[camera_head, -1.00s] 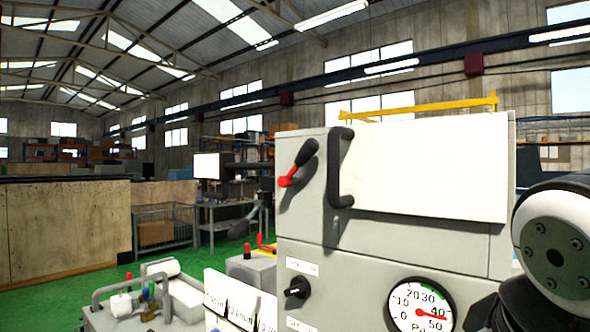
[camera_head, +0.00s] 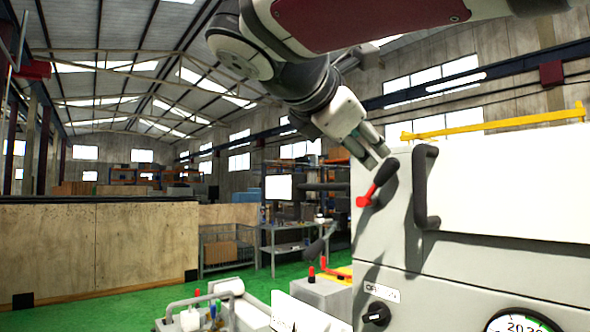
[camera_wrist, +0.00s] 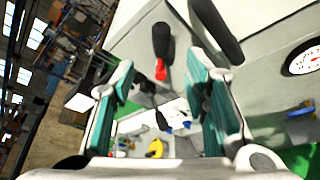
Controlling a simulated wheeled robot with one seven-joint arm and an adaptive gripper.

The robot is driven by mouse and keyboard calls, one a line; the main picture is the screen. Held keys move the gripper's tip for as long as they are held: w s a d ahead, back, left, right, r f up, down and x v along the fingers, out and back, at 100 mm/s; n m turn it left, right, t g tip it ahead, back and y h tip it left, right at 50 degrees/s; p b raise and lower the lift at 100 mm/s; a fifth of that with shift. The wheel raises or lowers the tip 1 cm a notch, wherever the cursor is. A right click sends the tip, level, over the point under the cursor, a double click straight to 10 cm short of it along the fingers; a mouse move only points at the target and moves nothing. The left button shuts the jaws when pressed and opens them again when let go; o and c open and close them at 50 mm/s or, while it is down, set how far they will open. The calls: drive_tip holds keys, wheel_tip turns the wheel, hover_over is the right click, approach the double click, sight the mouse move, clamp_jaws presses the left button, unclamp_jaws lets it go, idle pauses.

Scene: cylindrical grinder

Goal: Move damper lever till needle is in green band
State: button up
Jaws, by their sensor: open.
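The damper lever (camera_head: 378,184) has a black grip and a red lower part, and it leans up to the right on the machine's grey front. In the wrist view the lever (camera_wrist: 161,48) lies ahead of the fingers, roughly between their lines. My gripper (camera_head: 374,151) is open and empty, just above and left of the lever's grip; whether it touches is unclear. Its teal-padded fingers (camera_wrist: 163,80) are spread. The gauge (camera_head: 522,322) is cut off by the bottom edge, with its needle hidden. It also shows, small, in the wrist view (camera_wrist: 305,57), too small to read.
A black handle (camera_head: 425,188) stands out close to the lever's right, beside a large white panel (camera_head: 505,187). A black knob (camera_head: 376,314) sits below. A yellow rail (camera_head: 490,122) runs above the machine. There is free room left of the lever.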

sight(385, 168)
drive_tip(key=p+x, duration=0.1)
drive_tip(key=x, duration=1.1)
drive_tip(key=shift+d+f, duration=0.1)
drive_tip(key=shift+c, duration=0.2)
clamp_jaws()
